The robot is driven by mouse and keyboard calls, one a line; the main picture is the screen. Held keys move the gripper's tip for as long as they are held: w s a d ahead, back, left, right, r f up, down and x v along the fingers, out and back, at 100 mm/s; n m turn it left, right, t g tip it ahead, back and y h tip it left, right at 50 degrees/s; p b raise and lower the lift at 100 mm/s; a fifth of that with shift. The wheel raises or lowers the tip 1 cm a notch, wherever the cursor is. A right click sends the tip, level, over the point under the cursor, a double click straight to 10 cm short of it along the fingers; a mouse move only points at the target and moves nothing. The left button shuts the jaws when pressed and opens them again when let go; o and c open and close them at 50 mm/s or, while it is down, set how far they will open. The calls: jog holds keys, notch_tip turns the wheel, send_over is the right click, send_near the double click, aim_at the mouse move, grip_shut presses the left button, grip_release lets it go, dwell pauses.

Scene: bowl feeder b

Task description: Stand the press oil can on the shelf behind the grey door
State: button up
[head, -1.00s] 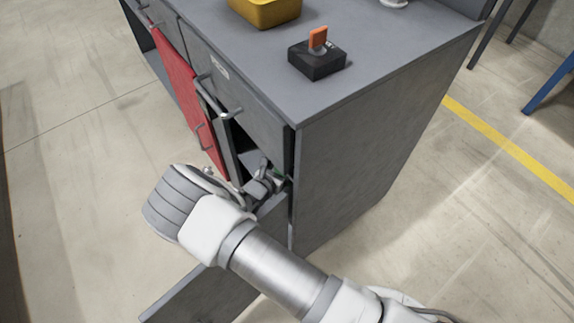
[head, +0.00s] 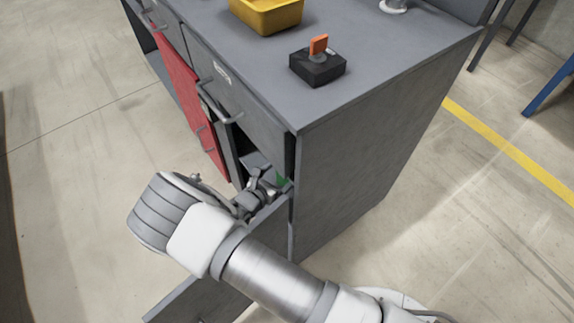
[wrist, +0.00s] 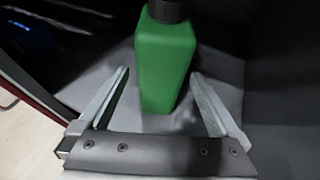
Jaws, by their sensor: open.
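The press oil can, a green can with a dark cap (wrist: 165,62), stands upright on the grey shelf (wrist: 112,62) inside the cabinet. In the head view only a small green part of it (head: 281,180) shows in the opening. My gripper (wrist: 161,82) is open, with one finger on each side in front of the can and a visible gap to it on both sides. In the head view my gripper (head: 262,187) is at the cabinet opening. The grey door (head: 205,300) is swung open, low in front of the cabinet, partly hidden by my arm.
A red door (head: 190,100) with handles is left of the opening. A drawer front with a handle (head: 228,117) is above it. On the cabinet top are a yellow bin (head: 266,22) and a black box with an orange lever (head: 318,66). Floor at left is clear.

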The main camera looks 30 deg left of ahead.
jog(key=p+v, duration=0.1)
jog(key=v, duration=0.7)
jog(key=shift+p, duration=0.35)
